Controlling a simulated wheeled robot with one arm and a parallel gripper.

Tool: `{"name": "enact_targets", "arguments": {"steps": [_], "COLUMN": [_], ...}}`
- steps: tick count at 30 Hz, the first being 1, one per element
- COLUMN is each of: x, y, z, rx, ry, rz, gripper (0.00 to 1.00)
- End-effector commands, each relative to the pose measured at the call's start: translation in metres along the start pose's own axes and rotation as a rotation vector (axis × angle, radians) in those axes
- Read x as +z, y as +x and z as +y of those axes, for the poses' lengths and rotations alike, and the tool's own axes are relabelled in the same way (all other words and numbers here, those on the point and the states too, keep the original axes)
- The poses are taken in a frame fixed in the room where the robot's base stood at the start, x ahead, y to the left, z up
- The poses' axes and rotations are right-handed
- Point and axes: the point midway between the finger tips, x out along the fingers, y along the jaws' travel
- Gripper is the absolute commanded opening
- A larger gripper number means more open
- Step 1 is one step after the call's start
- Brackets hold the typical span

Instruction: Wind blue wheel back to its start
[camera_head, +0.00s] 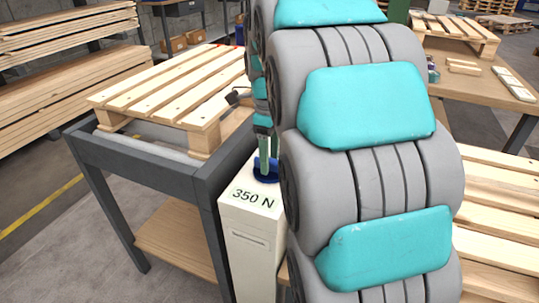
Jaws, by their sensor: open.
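The blue wheel (259,177) lies flat on top of a pale box (245,258) marked "350 N". My gripper (268,156) points down over the wheel, its fingers open and reaching to it. I cannot tell whether the fingers touch the wheel. My large grey and teal arm hides the right side of the box and perhaps part of the wheel. No start mark on the wheel can be made out.
A dark-framed table (190,186) stands left of the box, with a wooden pallet (170,90) on it. Stacked planks (70,95) are at the far left. A wooden table (475,85) stands at the right. Open floor (60,250) shows at the lower left.

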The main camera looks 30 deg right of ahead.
Motion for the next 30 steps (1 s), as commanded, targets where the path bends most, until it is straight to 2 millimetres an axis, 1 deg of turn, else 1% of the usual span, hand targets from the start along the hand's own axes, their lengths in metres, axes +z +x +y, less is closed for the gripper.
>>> {"name": "enact_targets", "arguments": {"steps": [8,9,24,30], "x": [0.0002,0.0002,0.0002,0.0003], "y": [0.0017,0.0017,0.0015,0.0015], "z": [-0.0001,-0.0001,-0.0001,-0.0001], "rx": [-0.001,-0.001,-0.001,-0.001], "ry": [-0.001,-0.001,-0.001,-0.001], "rz": [-0.001,-0.001,-0.001,-0.001], "gripper": [0.57,0.56,0.00,0.00]}}
